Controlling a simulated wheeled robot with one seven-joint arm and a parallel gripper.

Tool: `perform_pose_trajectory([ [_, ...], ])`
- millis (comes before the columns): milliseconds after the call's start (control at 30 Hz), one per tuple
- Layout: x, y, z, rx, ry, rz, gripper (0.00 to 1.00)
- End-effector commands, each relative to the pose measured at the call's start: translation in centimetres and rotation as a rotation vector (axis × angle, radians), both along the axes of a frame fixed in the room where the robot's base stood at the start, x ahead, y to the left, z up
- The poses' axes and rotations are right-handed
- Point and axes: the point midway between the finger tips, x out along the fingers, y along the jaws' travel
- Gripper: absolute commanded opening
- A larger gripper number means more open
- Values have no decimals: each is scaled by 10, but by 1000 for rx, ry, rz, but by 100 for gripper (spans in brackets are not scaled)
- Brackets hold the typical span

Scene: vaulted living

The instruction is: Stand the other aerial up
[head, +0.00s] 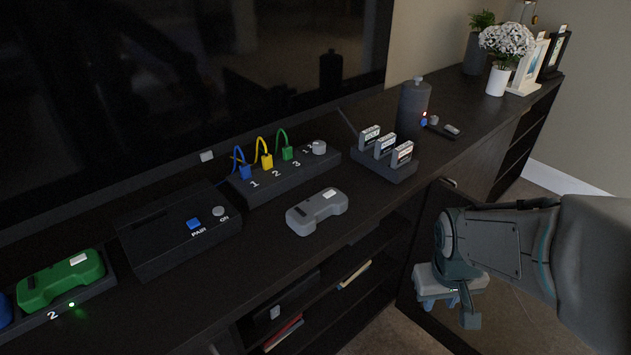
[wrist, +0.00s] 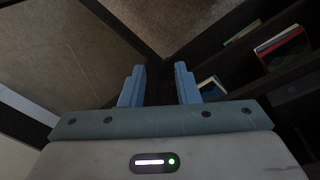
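A thin dark aerial (head: 347,123) rises from the back left of a black base unit (head: 385,174) on the cabinet top; it leans up and to the left. I cannot make out a second aerial against the dark surfaces. Three pale labelled cartridges (head: 384,147) stand in the base unit. My gripper (head: 438,303) is at the lower right, in front of and below the cabinet top, well apart from the unit. In the wrist view my gripper (wrist: 160,84) has its two blue fingers apart with nothing between them.
A grey handheld case (head: 317,211) lies near the cabinet's front edge. A socket box with coloured cables (head: 285,172), a PAIR/ON box (head: 180,239) and a green case (head: 60,282) stand left. A dark canister (head: 414,107) stands behind right. An open cabinet door (head: 433,235) is beside my gripper.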

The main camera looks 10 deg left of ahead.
Motion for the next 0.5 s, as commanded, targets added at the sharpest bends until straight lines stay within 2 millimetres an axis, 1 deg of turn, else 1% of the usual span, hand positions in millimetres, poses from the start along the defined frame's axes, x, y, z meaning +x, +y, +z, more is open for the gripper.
perform_pose_trajectory([
  [100, 24, -10, -20, -42, 8, 124, 29],
  [267, 50, -13, -54, -45, -5, 317, 29],
  [367, 62, -7, -77, -14, -23, 440, 29],
  [467, 70, 5, -99, 39, -53, 560, 29],
  [500, 72, 11, -107, 68, -69, 605, 29],
])
